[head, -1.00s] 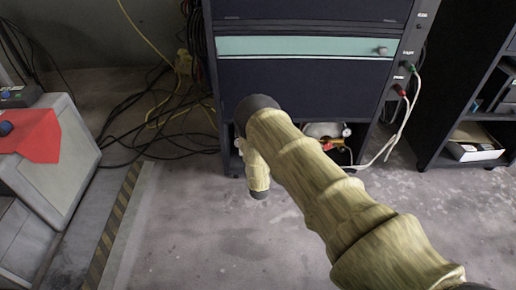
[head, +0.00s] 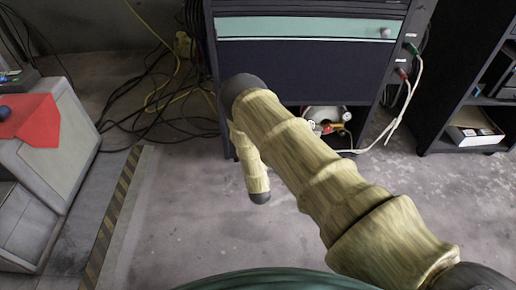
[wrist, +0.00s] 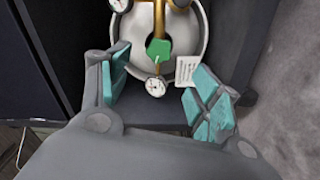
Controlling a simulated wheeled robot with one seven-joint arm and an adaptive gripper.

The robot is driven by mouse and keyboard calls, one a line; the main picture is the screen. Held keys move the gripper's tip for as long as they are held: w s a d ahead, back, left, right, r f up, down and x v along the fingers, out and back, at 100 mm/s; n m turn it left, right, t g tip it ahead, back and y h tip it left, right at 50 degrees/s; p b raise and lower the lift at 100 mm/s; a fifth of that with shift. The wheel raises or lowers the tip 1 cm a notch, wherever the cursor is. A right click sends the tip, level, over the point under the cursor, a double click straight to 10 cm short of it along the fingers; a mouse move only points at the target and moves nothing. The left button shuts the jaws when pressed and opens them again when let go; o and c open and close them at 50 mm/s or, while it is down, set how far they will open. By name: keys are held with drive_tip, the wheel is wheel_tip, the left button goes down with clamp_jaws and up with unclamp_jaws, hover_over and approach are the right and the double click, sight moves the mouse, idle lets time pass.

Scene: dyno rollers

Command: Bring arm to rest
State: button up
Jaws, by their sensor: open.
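My arm, in a tan covering with dark joints, crosses the head view from the lower right to the middle. Its far link hangs down in front of the dark cabinet (head: 300,75); the gripper itself is not visible there. In the wrist view my gripper (wrist: 160,97) has its two teal-padded fingers spread wide apart with nothing between them. Tank and fittings (head: 327,120) also show in the cabinet's lower opening in the head view.
A grey console (head: 45,165) with a red patch stands at the left. A striped floor strip (head: 112,215) runs beside it. Loose black and yellow cables (head: 150,125) lie by the cabinet. A dark shelf (head: 450,100) stands at the right.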

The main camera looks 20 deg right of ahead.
drive_tip(key=s+d+f+m+g+y, duration=0.1)
drive_tip(key=s+d+f+m+g, duration=0.25)
drive_tip(key=s, duration=0.75)
drive_tip(key=s+f+m+g+y, duration=0.1)
drive_tip(key=s+f+m+g, duration=0.35)
drive_tip(key=s, duration=0.75)
drive_tip(key=s+a+r+m+g+y, duration=0.25)
drive_tip(key=s+g, duration=0.25)
drive_tip(key=s, duration=0.9)
drive_tip(key=s+a+r+m+g+y, duration=0.1)
drive_tip(key=s+a+r+g, duration=0.2)
drive_tip(key=s, duration=1.1)
wheel_tip(320, 180, up, 34)
drive_tip(key=s+g+p, duration=0.1)
drive_tip(key=p, duration=3.3)
drive_tip(key=shift+d+r, duration=0.15)
drive_tip(key=shift+d, duration=0.1)
